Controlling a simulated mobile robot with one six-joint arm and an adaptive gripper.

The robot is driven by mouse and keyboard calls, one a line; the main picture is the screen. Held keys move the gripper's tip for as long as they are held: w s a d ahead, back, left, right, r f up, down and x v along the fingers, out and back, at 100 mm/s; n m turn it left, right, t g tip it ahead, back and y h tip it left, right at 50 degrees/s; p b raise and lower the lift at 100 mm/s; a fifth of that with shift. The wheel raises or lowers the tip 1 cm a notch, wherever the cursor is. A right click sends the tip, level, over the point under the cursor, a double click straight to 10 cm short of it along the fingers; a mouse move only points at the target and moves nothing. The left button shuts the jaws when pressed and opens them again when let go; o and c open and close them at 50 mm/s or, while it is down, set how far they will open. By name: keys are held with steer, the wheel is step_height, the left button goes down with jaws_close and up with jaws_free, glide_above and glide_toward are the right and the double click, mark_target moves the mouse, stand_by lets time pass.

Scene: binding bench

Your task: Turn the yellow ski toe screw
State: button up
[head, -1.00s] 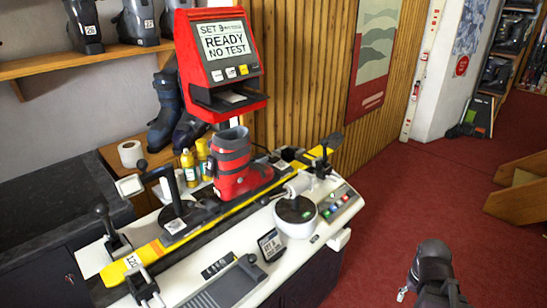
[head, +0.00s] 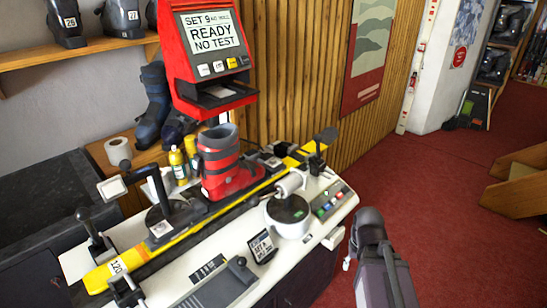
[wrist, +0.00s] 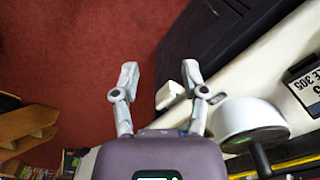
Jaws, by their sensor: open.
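The yellow ski (head: 200,236) lies lengthwise along the bench in the head view, clamped near its left end. A red and grey ski boot (head: 218,165) stands upright on it, toe to the right. Dark binding parts (head: 268,160) sit by the boot's toe; the toe screw is too small to make out. My gripper (head: 348,262) is off the bench's front right edge, above the red floor, apart from the ski and boot.
The white bench (head: 215,262) carries a white round drum (head: 288,217), a button panel (head: 330,202), a small sign (head: 262,246) and a black lever (head: 318,150). A red test machine (head: 212,60) stands behind.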

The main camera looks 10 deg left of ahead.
steer(key=shift+a, duration=0.2)
steer(key=shift+o, duration=1.2)
steer(key=shift+a, duration=0.1)
steer(key=w+a+r+m+p, duration=0.1)
steer(key=w+a+r+p, duration=0.5)
steer(key=w, duration=0.5)
steer(key=w+a+r+m+p, duration=0.2)
steer(key=w+a+r+p, duration=0.4)
steer(key=w, duration=0.4)
steer(key=w+a+r+m+p, duration=0.2)
steer(key=w+a+r+p, duration=0.4)
steer(key=w, duration=0.5)
steer(key=shift+w+a, duration=0.35)
steer(key=shift+a, duration=0.3)
step_height(320, 180, up, 5)
steer(key=m+p, duration=0.2)
steer(key=p, duration=0.3)
glide_above(273, 159)
steer(key=shift+w+f, duration=0.1)
steer(key=shift+f, duration=0.05)
steer(key=shift+f+b, duration=0.2)
steer(key=shift+b, duration=0.15)
step_height(273, 159, down, 13)
steer(key=b, duration=1.3)
steer(key=shift+f, duration=0.2)
